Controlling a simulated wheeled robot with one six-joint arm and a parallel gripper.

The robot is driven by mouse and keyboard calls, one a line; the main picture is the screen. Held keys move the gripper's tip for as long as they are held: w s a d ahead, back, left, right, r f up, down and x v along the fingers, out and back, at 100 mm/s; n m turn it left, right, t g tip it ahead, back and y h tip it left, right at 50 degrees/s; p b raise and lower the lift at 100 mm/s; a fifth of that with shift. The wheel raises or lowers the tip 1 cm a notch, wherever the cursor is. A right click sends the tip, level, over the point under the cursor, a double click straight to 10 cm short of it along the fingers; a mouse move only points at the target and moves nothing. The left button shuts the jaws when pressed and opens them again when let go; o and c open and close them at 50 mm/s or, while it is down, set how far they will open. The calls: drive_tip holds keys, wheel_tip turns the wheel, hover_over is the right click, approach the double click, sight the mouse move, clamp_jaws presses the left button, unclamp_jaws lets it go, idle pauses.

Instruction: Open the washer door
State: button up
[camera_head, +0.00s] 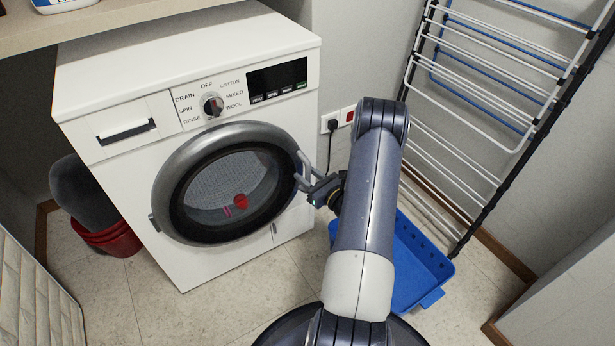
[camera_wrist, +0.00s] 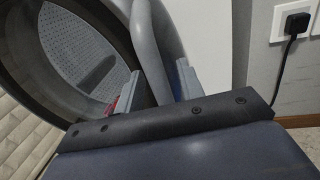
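The white washer (camera_head: 185,70) stands at the left, with its round door (camera_head: 165,185) lying against the front; the door looks closed. The door has a grey ring, a dark inner rim and a window. Its grey bar handle (camera_wrist: 150,45) is on the right side of the ring. My gripper (camera_head: 303,170) is at this handle, reaching in from the right. In the wrist view the two fingers (camera_wrist: 156,88) stand apart, one on each side of the handle bar. The gripper looks open around it; whether a finger touches the bar is hard to tell.
A blue tray (camera_head: 430,262) lies on the floor behind my arm. A drying rack (camera_head: 480,75) leans at the right wall. A red bucket (camera_head: 118,240) stands left of the washer. A plug and socket (camera_head: 330,123) are on the back wall. Floor before the washer is clear.

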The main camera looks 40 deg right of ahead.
drive_tip(key=shift+c, duration=0.3)
clamp_jaws()
idle(0.3)
